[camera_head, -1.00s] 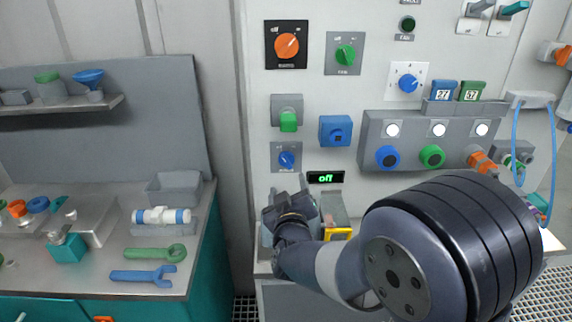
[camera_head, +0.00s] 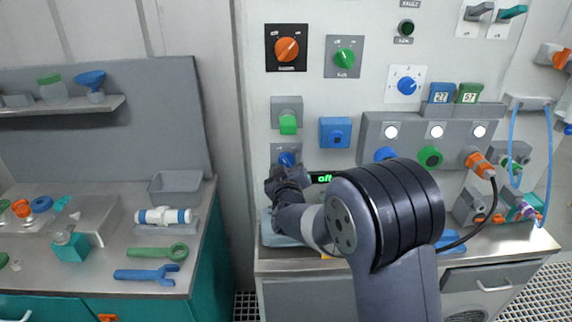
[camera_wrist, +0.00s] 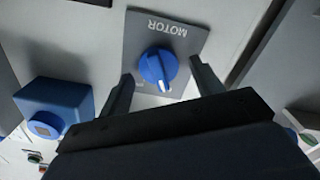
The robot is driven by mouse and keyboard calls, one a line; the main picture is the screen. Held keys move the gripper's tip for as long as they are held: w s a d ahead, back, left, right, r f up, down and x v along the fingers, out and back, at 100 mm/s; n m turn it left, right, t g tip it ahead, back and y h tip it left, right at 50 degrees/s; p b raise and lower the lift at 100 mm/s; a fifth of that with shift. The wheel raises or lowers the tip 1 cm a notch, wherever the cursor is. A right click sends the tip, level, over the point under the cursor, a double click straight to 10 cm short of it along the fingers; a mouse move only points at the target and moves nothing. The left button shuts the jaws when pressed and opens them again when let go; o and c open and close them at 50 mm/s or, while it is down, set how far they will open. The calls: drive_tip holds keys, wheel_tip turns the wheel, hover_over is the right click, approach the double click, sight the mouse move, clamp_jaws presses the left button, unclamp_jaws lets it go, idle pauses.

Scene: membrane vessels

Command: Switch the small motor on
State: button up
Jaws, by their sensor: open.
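The small motor switch is a blue rotary knob (camera_wrist: 158,67) on a grey plate (camera_wrist: 185,32) lettered MOTOR, upside down in the wrist view. In the head view the knob (camera_head: 287,158) shows just above my gripper (camera_head: 285,172). In the wrist view my gripper (camera_wrist: 163,82) is open, with one finger on each side of the knob and no clear contact. The knob's white mark points toward the bottom of the wrist view. A small display (camera_head: 323,178) beside the switch reads "off" in green, partly covered by my arm.
A blue box with a button (camera_head: 335,132) sits up and right of the switch. A green-knobbed unit (camera_head: 288,122) is directly above it. A bench top (camera_head: 400,257) runs below the panel. A tool bench stands at the left.

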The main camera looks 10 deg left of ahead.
drive_tip(key=shift+c, duration=0.3)
drive_tip(key=c, duration=0.9)
drive_tip(key=shift+f+m+b, duration=0.15)
drive_tip(key=shift+m+b, duration=0.25)
drive_tip(key=shift+b, duration=0.25)
drive_tip(key=m+b, duration=0.4)
drive_tip(key=b, duration=0.2)
drive_tip(key=shift+d+f+m, duration=0.1)
drive_tip(key=shift+m, duration=0.2)
drive_tip(key=m+b, duration=0.3)
drive_tip(key=shift+d+r+m+b, duration=0.1)
drive_tip(key=shift+r+m+b, duration=0.1)
drive_tip(key=shift+m+b, duration=1.15)
drive_tip(key=shift+m+p, duration=0.3)
drive_tip(key=shift+m, duration=0.25)
